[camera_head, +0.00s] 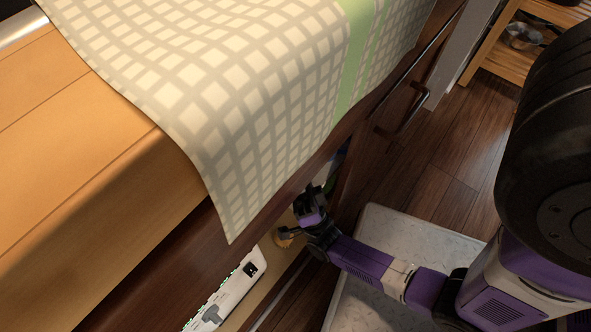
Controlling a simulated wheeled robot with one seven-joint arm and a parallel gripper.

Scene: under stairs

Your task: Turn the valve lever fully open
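I cannot make out the valve lever in this view. My gripper (311,203) is at the end of my purple and black arm, inside the low opening under the wooden step or counter. Its fingers are dark and too small to tell open from shut. A small tan, rounded thing (284,239) with a dark part shows just left of my wrist, on the ledge of the opening. I cannot tell what it is or whether my wrist touches it. The inside of the opening behind my gripper is in shadow and mostly hidden.
A checked cloth (235,85) hangs over the wooden top (110,165) above the opening. A white power strip (228,293) with a plug lies left of my gripper. A pale mat (430,245) lies on the dark floor. A drawer handle (412,108) and wooden shelf (495,55) stand farther back.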

